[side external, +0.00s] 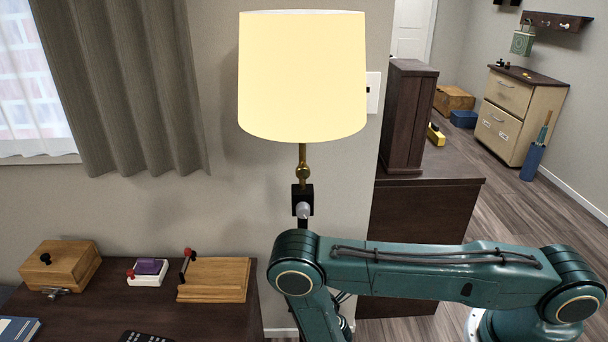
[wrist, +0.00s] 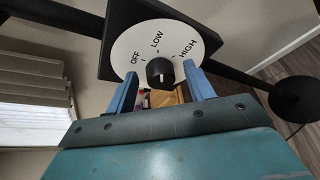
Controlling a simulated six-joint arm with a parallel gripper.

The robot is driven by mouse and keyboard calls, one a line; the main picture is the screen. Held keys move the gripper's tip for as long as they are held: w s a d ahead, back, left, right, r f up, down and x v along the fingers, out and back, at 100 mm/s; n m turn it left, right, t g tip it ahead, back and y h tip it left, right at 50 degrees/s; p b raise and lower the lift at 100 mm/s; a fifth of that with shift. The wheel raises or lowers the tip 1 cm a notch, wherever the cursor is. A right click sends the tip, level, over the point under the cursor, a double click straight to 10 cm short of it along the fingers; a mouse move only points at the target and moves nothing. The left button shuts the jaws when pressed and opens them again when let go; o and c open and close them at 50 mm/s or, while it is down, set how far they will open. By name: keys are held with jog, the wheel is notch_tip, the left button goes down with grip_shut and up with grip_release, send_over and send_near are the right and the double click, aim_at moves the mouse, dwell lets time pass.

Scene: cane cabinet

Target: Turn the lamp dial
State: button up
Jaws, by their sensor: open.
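The lamp dial is a black knob (wrist: 160,73) on a round white plate (wrist: 128,48) marked OFF, LOW and HIGH. The plate sits on a black square box, and a dark pole runs behind it. My gripper (wrist: 160,69) is open, with one blue finger to each side of the knob and a visible gap on both sides. I cannot tell the knob's exact setting. In the side external view, the lamp shade (side external: 302,80) looks bright pale yellow, above a brass stem and a black box (side external: 302,193). My arm hides the gripper there.
A dark table (side external: 200,318) at the lower left holds a wooden box (side external: 62,268), a white block with a purple top (side external: 148,271) and a wooden board with a red-knobbed lever (side external: 212,281). A dark cabinet (side external: 425,205) stands right of the lamp.

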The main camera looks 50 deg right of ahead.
jog(key=shift+s, duration=0.1)
jog(key=v, duration=1.3)
jog(key=shift+s, duration=0.2)
jog(key=shift+a+r, duration=0.1)
dwell(0.5)
jog(key=w+a+n+g, duration=0.1)
jog(key=n, duration=0.1)
jog(key=a+r+n+g+h, duration=0.1)
jog(key=n, duration=0.2)
jog(key=w+a+n+g+h, duration=0.1)
jog(key=n, duration=0.2)
jog(key=shift+w+a+r, duration=0.1)
jog(key=shift+w+r, duration=0.25)
dwell(0.3)
jog(key=x, duration=1.3)
jog(key=shift+d+f, duration=0.2)
jog(key=shift+d, duration=0.15)
jog(key=shift+w, duration=0.1)
